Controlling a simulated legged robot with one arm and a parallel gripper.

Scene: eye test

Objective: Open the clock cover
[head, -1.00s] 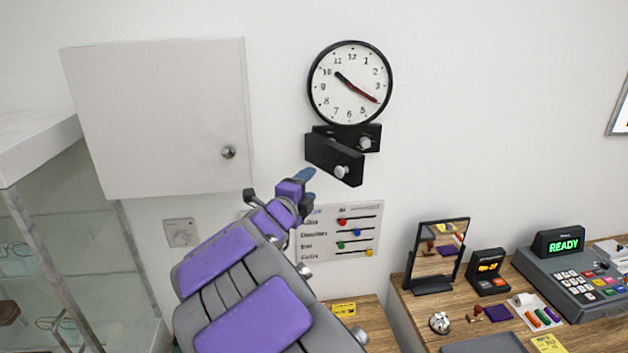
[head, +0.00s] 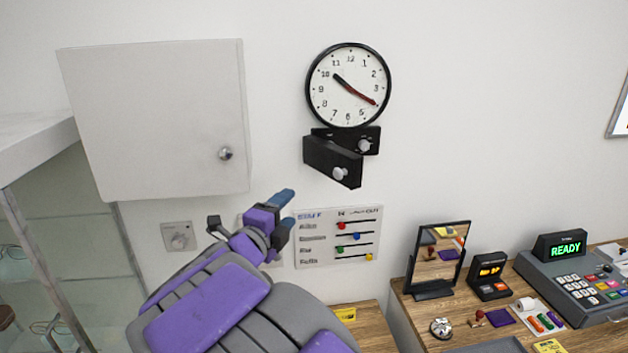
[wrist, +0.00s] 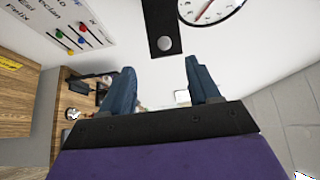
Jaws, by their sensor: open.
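A round black-rimmed wall clock (head: 348,86) with a white face hangs on the wall; part of it shows in the wrist view (wrist: 212,7). Below it, a black cover (head: 322,160) with a silver knob (head: 340,174) stands swung out at an angle, its left side nearest its hinge line. Behind it is a black base (head: 374,134) with a second silver knob (head: 364,146). My gripper (head: 284,208) is below and left of the cover, apart from it. In the wrist view my gripper (wrist: 160,67) has its blue fingers spread and empty, with a black panel (wrist: 157,15) and knob beyond them.
A white wall cabinet (head: 155,120) with a knob is at left, above a glass case. A staff board (head: 320,262) with coloured sliders is close to my gripper's right. A desk with a mirror (head: 437,256) and cash register (head: 570,285) stands at lower right.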

